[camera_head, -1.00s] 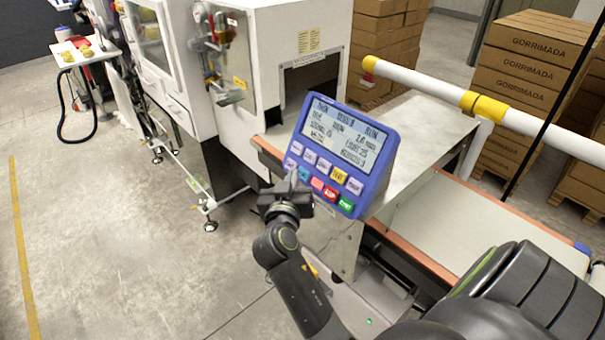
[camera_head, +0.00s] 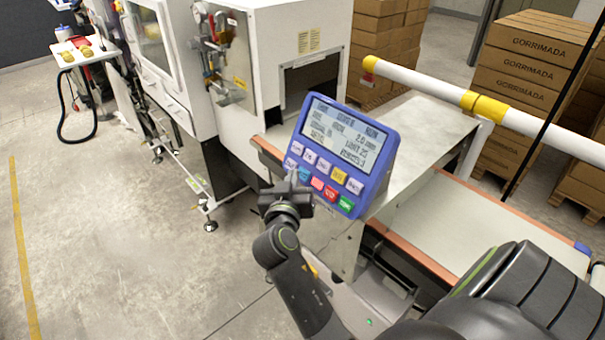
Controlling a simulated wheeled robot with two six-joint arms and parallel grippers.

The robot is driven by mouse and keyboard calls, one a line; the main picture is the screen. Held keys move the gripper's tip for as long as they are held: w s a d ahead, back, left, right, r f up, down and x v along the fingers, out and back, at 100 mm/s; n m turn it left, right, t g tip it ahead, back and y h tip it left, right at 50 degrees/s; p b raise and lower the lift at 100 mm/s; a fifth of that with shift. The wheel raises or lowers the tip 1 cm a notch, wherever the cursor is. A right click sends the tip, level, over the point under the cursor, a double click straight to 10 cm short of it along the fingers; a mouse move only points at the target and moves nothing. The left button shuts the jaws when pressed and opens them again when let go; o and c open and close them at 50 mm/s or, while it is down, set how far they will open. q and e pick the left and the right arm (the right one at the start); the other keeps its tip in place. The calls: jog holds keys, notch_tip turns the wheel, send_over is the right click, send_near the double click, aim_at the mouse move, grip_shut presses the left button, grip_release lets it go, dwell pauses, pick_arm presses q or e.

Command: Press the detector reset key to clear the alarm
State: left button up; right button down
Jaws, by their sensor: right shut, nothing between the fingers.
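A blue control panel (camera_head: 377,186) with a lit screen (camera_head: 342,137) faces me at the middle of the head view. Below the screen are two rows of keys, including a yellow key (camera_head: 339,173), a pink key (camera_head: 317,184), a red key (camera_head: 331,194) and a green key (camera_head: 346,203). The key labels are too small to tell which is the detector reset key. My right gripper (camera_head: 291,178) is shut and empty. Its tips are at the lower left of the keypad and partly cover the lower row's left end; contact cannot be told. My left gripper is out of view.
A belt (camera_head: 480,225) with orange edges runs behind the panel, beside a metal cover (camera_head: 425,135). A white guard rail (camera_head: 420,81) crosses above it. A white machine housing (camera_head: 285,35) stands at the back. The floor (camera_head: 110,230) at left is clear.

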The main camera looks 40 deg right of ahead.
jog(key=shift+d, duration=0.1)
jog(key=shift+d+f, duration=0.2)
jog(key=shift+d, duration=0.1)
jog(key=shift+d+f+b, duration=0.15)
jog(key=shift+d+b, duration=0.2)
jog(key=shift+b, duration=0.1)
dwell(0.8)
jog(key=shift+a, duration=0.1)
jog(key=shift+a+r, duration=0.35)
jog(key=shift+a, duration=0.3)
